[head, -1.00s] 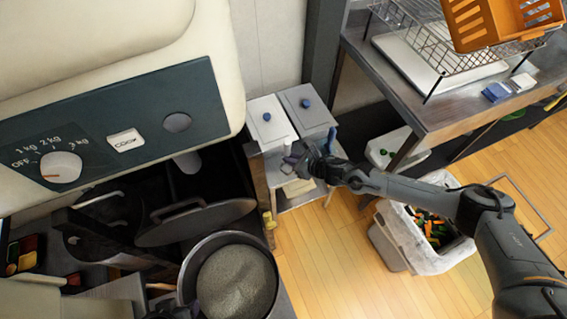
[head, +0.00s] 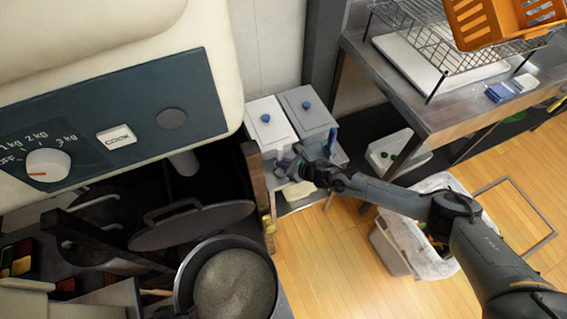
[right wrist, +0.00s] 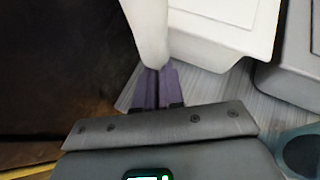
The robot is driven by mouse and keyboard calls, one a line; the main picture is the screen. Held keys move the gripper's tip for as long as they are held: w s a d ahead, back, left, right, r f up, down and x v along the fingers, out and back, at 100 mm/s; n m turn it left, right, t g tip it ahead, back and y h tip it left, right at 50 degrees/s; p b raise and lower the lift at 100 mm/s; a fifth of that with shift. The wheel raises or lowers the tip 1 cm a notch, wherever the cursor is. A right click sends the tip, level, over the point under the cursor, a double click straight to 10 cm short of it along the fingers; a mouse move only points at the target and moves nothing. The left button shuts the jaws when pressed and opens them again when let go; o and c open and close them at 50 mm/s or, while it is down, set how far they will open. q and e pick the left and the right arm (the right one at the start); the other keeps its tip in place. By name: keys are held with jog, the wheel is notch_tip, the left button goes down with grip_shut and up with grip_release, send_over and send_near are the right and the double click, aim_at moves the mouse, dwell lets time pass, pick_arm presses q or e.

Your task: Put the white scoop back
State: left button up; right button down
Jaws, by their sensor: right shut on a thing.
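My right gripper (right wrist: 157,88) is shut on the white scoop (right wrist: 147,30), whose pale handle-like part rises between the purple fingertips in the right wrist view. In the head view this gripper (head: 285,166) is just in front of the white bin (head: 262,108), over the front of the small steel stand (head: 272,180). The scoop is mostly hidden there, and I cannot tell whether it touches the bin. A grey bin (head: 312,108) stands right of the white one, with a blue scoop (head: 332,139) at its side. My left gripper (head: 180,313) barely shows at the bottom edge.
A dark wooden post (head: 256,185) stands close left of the stand. A pot of grey contents (head: 235,285) is at the bottom. A waste bin (head: 393,245) stands below my right arm. A steel counter (head: 455,110) is at the right.

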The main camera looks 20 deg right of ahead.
jog(key=shift+f, duration=0.15)
jog(key=c, duration=1.7)
grip_release()
jog(key=shift+f, duration=0.1)
jog(key=o, duration=0.5)
jog(key=shift+c, duration=0.2)
